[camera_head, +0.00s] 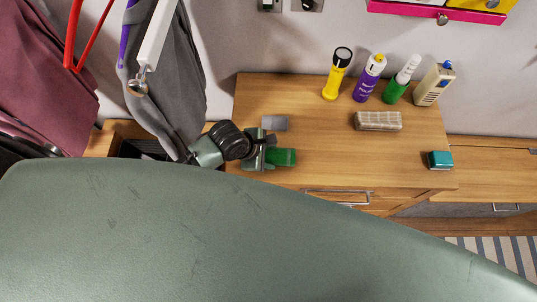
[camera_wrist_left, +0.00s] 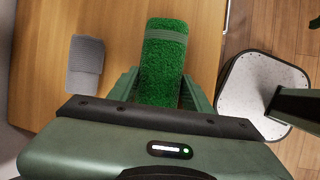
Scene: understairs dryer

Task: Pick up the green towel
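The green towel (camera_head: 285,157) is a small folded or rolled piece lying on the wooden cabinet top, near its front left edge. In the left wrist view the towel (camera_wrist_left: 164,62) is fuzzy, with a paler striped band near its far end. My left gripper (camera_head: 268,151) is at the towel's left end in the head view. In the left wrist view the left gripper (camera_wrist_left: 160,88) has its fingers apart, one on each side of the towel's near part. Firm contact does not show. The near end is hidden by the gripper body. My right gripper is not in view.
A grey cloth (camera_head: 274,123) lies just behind the towel. Hanging clothes (camera_head: 180,80) are at the left.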

